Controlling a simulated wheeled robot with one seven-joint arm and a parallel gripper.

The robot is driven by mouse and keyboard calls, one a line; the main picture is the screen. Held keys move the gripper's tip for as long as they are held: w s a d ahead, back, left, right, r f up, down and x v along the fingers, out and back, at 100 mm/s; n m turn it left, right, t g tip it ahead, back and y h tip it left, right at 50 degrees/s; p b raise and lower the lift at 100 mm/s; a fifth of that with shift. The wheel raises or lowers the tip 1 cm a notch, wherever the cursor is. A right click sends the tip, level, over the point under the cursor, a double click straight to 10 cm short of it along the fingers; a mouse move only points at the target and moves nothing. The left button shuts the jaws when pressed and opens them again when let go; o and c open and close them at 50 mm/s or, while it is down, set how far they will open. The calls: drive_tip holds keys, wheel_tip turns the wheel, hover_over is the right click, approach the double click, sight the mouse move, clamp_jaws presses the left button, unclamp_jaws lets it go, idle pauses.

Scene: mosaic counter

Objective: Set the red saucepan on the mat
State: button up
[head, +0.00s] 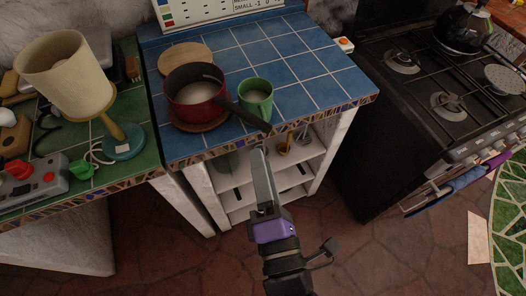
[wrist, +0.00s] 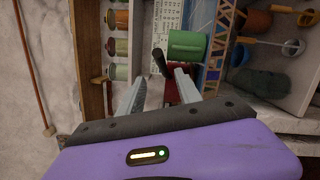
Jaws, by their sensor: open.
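The red saucepan (head: 181,109) stands upright at the left front of the blue-tiled counter, with pale contents inside. Its dark handle (head: 248,118) points right and forward past the counter's front edge. A reddish-brown round mat (head: 205,126) shows under the pan, and a tan round board (head: 186,55) lies bare behind it; I cannot tell which is the task's mat. My gripper (head: 258,152) is open and empty, just in front of the counter edge near the handle's end. In the wrist view, the handle (wrist: 159,58) shows between and beyond my fingertips (wrist: 160,73).
A green cup (head: 257,98) stands right of the pan, close to the handle; it also shows in the wrist view (wrist: 187,45). A lamp (head: 68,75) stands on the green counter at left. The stove (head: 440,85) is at right. Blue tiles at the right are clear.

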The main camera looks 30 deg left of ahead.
drive_tip(key=shift+s+d, duration=0.1)
drive_tip(key=shift+s, duration=0.05)
drive_tip(key=s+d+f+m+h, duration=0.3)
drive_tip(key=d+m, duration=0.3)
drive_tip(key=d, duration=0.3)
drive_tip(key=s+d+f+m+h, duration=0.25)
drive_tip(key=d+m, duration=0.25)
drive_tip(key=d, duration=0.3)
drive_tip(key=s+d+m+h, duration=0.6)
drive_tip(key=s+d+m, duration=0.7)
drive_tip(key=m, duration=0.5)
drive_tip(key=shift+s+d, duration=0.25)
drive_tip(key=shift+d, duration=0.55)
drive_tip(key=shift+r+h, duration=0.1)
drive_tip(key=shift+h, duration=0.15)
